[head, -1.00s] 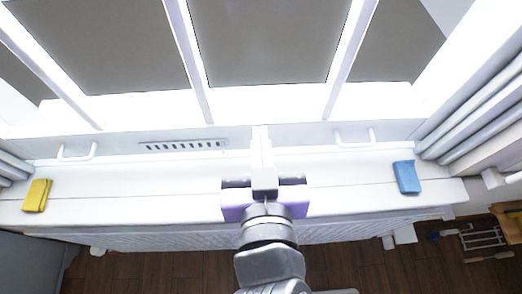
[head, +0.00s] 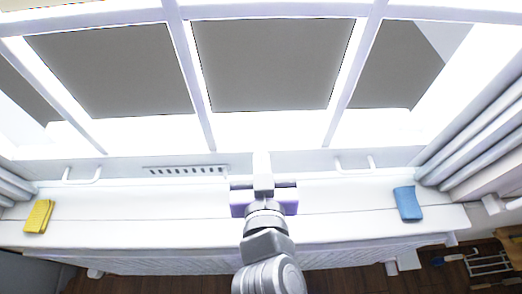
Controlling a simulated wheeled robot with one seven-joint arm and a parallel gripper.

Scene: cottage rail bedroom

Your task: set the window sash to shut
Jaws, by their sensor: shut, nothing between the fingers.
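The white window sash (head: 205,110) spans the upper part of the head view, with several panes split by slim upright bars. Its low rail carries a left handle (head: 82,174) and a right handle (head: 355,164). I cannot tell from this angle whether a gap shows under the rail. My gripper (head: 262,162), with a purple and grey body, is shut and empty. It reaches over the sill to the rail, between the two handles. Its pale fingers blend into the white frame, so contact cannot be told.
A slotted vent (head: 186,170) is left of my gripper. Grey curtains (head: 475,140) hang at the right side.

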